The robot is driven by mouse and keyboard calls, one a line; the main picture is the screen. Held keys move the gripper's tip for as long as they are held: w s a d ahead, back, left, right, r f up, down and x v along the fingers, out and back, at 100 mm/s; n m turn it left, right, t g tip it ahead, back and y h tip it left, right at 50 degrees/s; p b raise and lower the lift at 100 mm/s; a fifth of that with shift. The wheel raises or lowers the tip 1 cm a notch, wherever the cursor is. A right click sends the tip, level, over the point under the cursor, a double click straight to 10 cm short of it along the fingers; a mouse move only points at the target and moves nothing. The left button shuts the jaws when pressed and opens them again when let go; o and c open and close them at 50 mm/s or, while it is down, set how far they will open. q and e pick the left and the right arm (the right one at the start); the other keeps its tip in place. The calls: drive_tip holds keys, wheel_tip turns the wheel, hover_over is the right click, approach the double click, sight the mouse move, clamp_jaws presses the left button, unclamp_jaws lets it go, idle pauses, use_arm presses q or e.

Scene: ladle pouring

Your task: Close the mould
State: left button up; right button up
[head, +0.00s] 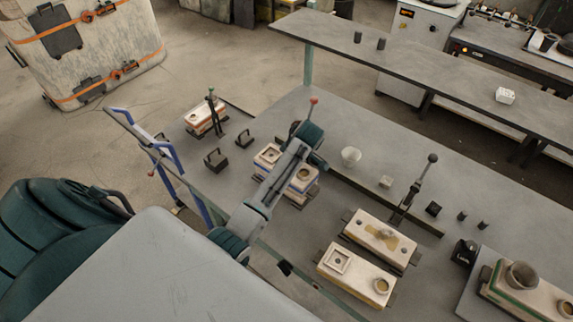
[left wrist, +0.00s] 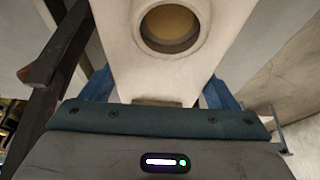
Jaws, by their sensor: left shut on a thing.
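The mould half in my left gripper is a pale block. In the head view (head: 268,156) it has a square recess on one side and a round cup on the other, with my arm crossing its middle. The cup side of this mould half fills the upper left wrist view (left wrist: 125,55). My left gripper (left wrist: 157,92) is shut on it, with blue fingers on both sides. In the head view my arm hides the fingers. Layers with blue and brown bands show below the block; I cannot tell if it touches them. My right gripper is not in view.
Two mould blocks (head: 380,237) (head: 350,275) lie apart at front right, near a black lever (head: 410,192). A clamped mould (head: 203,116) stands at the back left. A red-knobbed lever (head: 313,101) rises behind the held mould.

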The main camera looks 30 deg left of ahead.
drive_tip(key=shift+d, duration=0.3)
use_arm(q)
drive_tip(key=shift+f, duration=0.45)
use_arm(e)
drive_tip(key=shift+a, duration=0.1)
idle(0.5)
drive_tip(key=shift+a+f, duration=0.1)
use_arm(q)
drive_tip(key=o, duration=1.7)
drive_tip(key=shift+c, duration=0.2)
drive_tip(key=shift+d, duration=0.1)
drive_tip(key=shift+s, duration=0.1)
